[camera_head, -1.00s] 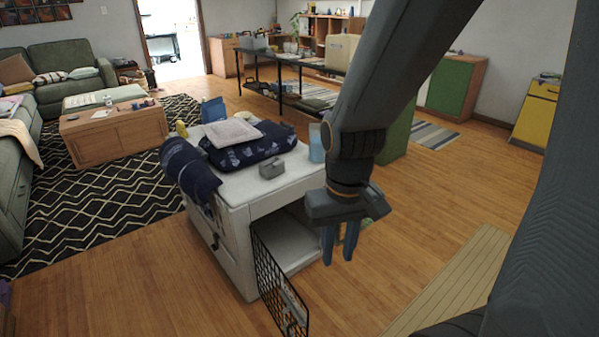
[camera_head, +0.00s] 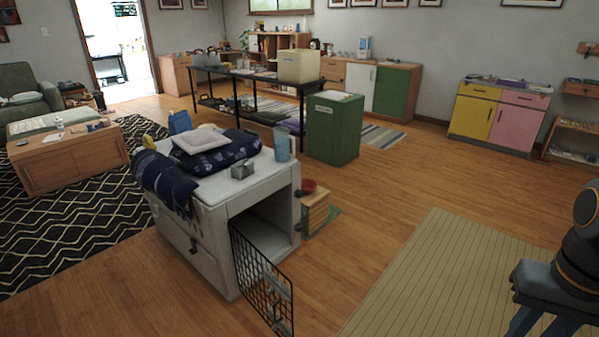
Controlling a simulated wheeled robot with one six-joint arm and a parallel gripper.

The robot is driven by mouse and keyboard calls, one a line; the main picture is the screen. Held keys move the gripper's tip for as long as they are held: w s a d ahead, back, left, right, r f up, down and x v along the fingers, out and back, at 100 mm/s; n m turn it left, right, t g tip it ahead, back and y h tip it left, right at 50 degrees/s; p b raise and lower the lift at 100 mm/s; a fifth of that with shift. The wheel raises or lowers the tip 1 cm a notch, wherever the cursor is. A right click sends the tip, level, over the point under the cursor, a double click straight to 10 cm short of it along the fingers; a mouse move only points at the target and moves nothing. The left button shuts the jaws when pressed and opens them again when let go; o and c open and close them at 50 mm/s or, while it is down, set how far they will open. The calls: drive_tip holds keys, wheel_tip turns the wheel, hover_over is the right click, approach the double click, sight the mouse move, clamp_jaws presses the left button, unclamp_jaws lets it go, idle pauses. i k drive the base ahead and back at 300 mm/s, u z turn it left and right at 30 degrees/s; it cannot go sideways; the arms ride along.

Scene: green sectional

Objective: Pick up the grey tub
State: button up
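A small grey tub-like box (camera_head: 243,170) sits on top of the white pet crate (camera_head: 215,225), near its front edge. I cannot tell for sure that it is the grey tub, as it is small in the view. My gripper (camera_head: 543,326) is at the lower right corner, well to the right of the crate and apart from it. Its two blue-grey fingers are spread with a gap between them and look empty. The fingertips are cut off by the bottom edge.
A dark blue cushion (camera_head: 228,150), a dark patterned cloth (camera_head: 165,180) and a blue cup (camera_head: 282,148) are also on the crate. Its black wire door (camera_head: 262,280) stands open over the floor. The slatted mat (camera_head: 425,275) is clear.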

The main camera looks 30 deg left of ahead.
sight(244, 168)
drive_tip(key=z, duration=0.05)
drive_tip(key=i, duration=0.9)
drive_tip(key=u, duration=0.35)
drive_tip(key=i, duration=1.55)
drive_tip(key=u, duration=1.2)
drive_tip(key=i, duration=0.9)
drive_tip(key=u, duration=1.35)
drive_tip(key=i, duration=0.4)
drive_tip(key=u, duration=0.25)
